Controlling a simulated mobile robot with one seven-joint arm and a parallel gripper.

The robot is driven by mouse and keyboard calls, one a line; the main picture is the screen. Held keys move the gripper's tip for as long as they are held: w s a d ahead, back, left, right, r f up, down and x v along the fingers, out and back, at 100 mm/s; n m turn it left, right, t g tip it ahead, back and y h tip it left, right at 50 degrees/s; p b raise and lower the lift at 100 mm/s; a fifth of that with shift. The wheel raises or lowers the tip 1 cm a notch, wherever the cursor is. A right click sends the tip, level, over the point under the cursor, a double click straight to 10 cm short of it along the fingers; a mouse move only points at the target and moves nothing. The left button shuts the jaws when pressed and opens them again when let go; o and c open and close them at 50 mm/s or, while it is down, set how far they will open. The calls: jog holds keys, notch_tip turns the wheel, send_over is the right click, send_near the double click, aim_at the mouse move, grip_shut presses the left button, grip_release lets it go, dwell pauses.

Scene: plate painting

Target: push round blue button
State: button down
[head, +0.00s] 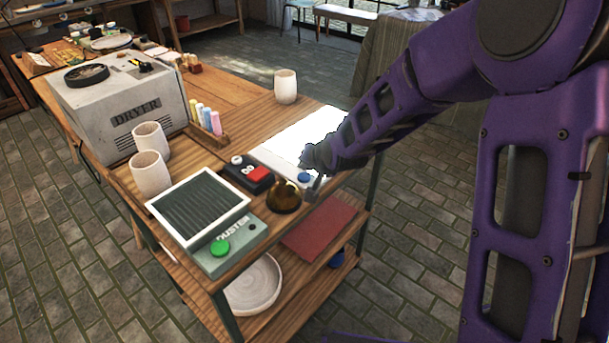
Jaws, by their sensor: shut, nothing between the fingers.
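The round blue button (304,178) sits on the near end of a white panel (275,157) with a brightly lit surface, at the front right edge of the wooden table. My gripper (316,184) is shut and empty. It points down just to the right of the button, very close to it. I cannot tell whether the fingertips touch the button or the panel. My purple arm (390,110) comes in from the right and covers part of the panel.
A brown glossy dome (284,196) and a box with a red button (259,174) stand left of the panel. The duster (232,247) has a green button. White cups (150,172), chalk-like sticks (207,118) and the dryer (120,105) stand farther left. A lower shelf holds a plate (254,287).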

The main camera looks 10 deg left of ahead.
aim_at(305, 179)
jog(key=shift+f, duration=0.1)
dwell(0.3)
jog(key=shift+f, duration=0.4)
jog(key=shift+f, duration=0.45)
dwell(0.6)
jog(key=shift+r, duration=0.1)
jog(key=shift+r+p, duration=0.6)
jog(key=shift+r, duration=0.25)
notch_tip(305, 179, up, 6)
jog(key=p, duration=0.4)
dwell(0.3)
